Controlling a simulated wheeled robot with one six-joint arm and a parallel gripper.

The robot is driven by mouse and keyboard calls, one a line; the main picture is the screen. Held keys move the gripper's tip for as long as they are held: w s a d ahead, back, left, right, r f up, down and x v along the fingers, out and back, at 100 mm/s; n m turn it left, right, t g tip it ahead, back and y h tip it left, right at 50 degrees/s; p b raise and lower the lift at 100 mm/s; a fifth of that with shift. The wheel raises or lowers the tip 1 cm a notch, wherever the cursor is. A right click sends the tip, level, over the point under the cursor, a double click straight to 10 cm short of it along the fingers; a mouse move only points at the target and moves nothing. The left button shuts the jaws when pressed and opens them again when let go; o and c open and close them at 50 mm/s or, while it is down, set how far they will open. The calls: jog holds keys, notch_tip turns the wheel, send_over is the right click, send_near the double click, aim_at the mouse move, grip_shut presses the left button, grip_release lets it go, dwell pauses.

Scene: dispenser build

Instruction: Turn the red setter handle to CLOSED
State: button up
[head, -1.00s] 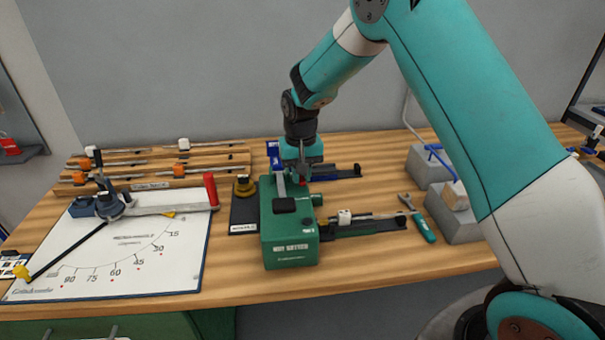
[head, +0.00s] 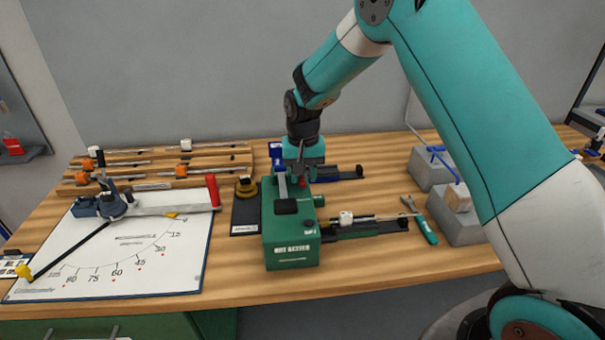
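A green box with white lettering that seems to read "NUT SETTER" (head: 291,252) stands on the wooden bench, with a black pad on its top. A small red part (head: 303,182), perhaps the end of the setter handle, shows at the back of the box. My gripper (head: 301,180) points down right over this back part, at the red piece. Its fingertips are too small and too covered to tell whether they are open or shut, or touching the red part. No CLOSED mark can be read, and the handle's setting cannot be told.
Left is a white angle board (head: 150,262) with a grey lever ending in a red grip (head: 213,190). Wooden racks (head: 213,161) with rods lie behind it. Right of the box are a dark rail (head: 370,228), a wrench (head: 423,222) and grey blocks (head: 457,218). The front bench strip is clear.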

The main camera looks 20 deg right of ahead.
jog(key=shift+a+f, duration=0.1)
jog(key=shift+a, duration=0.25)
jog(key=shift+n, duration=0.3)
jog(key=n, duration=0.3)
jog(key=shift+s+d+p, duration=0.15)
jog(key=shift+d+p, duration=0.15)
jog(key=n, duration=0.1)
jog(key=d+n, duration=0.1)
jog(key=n, duration=0.1)
jog(key=n+p, duration=0.1)
jog(key=n, duration=0.1)
jog(key=shift+w+d, duration=0.2)
jog(key=shift+d, duration=0.1)
notch_tip(320, 180, up, 18)
jog(key=w+n+b, duration=0.1)
jog(key=n+b, duration=0.1)
jog(key=n, duration=0.8)
jog(key=s+a+m+y, duration=0.1)
jog(key=s+a+m, duration=0.2)
jog(key=s, duration=1.1)
jog(key=s+a+m+y, duration=0.2)
jog(key=s+a+m, duration=0.2)
jog(key=s, duration=1.1)
jog(key=a, duration=0.3)
jog(key=shift+a+r, duration=0.2)
jog(key=shift+a, duration=0.1)
